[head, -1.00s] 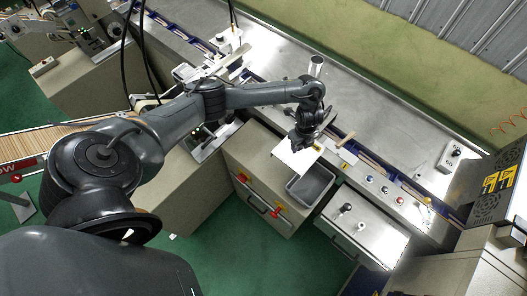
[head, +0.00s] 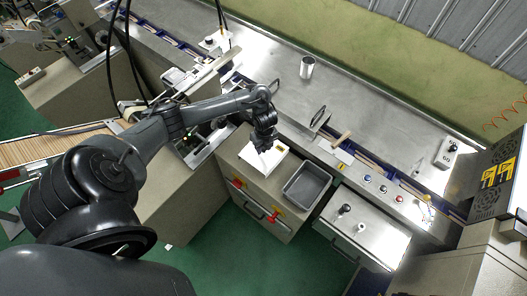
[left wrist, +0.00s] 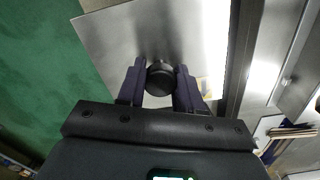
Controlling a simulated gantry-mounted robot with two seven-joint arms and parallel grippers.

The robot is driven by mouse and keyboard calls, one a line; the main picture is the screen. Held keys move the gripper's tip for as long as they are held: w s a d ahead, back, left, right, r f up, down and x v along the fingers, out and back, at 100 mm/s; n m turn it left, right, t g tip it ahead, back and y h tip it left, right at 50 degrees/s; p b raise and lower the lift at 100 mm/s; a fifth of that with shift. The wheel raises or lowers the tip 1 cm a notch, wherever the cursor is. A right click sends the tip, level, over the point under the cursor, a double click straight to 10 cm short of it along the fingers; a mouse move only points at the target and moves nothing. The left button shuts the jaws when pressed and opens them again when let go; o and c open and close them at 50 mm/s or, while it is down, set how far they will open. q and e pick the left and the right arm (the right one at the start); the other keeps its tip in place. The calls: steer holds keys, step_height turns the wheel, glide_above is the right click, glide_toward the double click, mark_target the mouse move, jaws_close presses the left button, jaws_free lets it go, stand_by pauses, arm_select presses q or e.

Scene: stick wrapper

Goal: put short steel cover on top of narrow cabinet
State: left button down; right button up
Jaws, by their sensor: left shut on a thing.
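My left gripper (head: 262,142) is shut on the black knob (left wrist: 160,80) of a short, pale steel cover (head: 262,160). In the left wrist view the two fingers (left wrist: 160,72) are on either side of the knob and the flat cover plate (left wrist: 118,38) lies beyond them. The cover is at the top of the beige cabinet (head: 255,195), left of a grey tray. Whether it touches the top or hangs just above it, I cannot tell. My right gripper is not in view.
The grey tray (head: 307,187) stands right of the cover.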

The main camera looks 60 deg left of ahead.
mark_target(263, 152)
arm_select(q)
steer(key=shift+f, duration=1.95)
steer(key=shift+f, duration=0.1)
steer(key=c, duration=0.7)
jaws_free()
steer(key=shift+c, duration=0.2)
